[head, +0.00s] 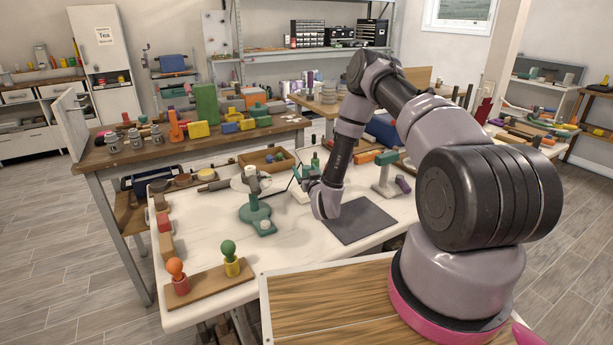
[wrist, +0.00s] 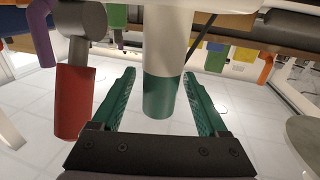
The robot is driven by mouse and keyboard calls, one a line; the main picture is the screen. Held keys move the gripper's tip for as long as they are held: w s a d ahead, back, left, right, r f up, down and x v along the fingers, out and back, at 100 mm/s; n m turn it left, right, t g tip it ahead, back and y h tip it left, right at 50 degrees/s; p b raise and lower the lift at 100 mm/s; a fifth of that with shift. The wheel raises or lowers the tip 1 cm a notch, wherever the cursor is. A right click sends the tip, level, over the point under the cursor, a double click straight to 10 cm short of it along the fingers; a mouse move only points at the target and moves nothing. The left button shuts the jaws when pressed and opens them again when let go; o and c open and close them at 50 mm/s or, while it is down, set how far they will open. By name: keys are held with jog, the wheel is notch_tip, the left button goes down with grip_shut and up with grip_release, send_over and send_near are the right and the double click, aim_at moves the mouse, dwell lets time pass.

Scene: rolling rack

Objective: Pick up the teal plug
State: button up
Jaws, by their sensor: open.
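The teal plug (wrist: 162,98) is a short teal cylinder joined to a pale cylindrical post (wrist: 168,40) in the wrist view. My gripper (wrist: 160,76) is open, with one green finger on each side of the plug. Gaps show between the plug and both fingers. In the head view my gripper (head: 299,172) is to the right of the plug, above the white table.
A red cylinder with a grey end (wrist: 73,100) is beside the left finger in the wrist view. A dark mat (head: 361,221) lies below my arm. A wooden tray (head: 243,158) is behind. A board with two ball-topped pegs (head: 207,283) lies at the table's front.

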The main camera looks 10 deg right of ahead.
jog(key=shift+w, duration=0.65)
grip_shut()
notch_tip(320, 180, up, 10)
dwell(0.4)
dwell(0.4)
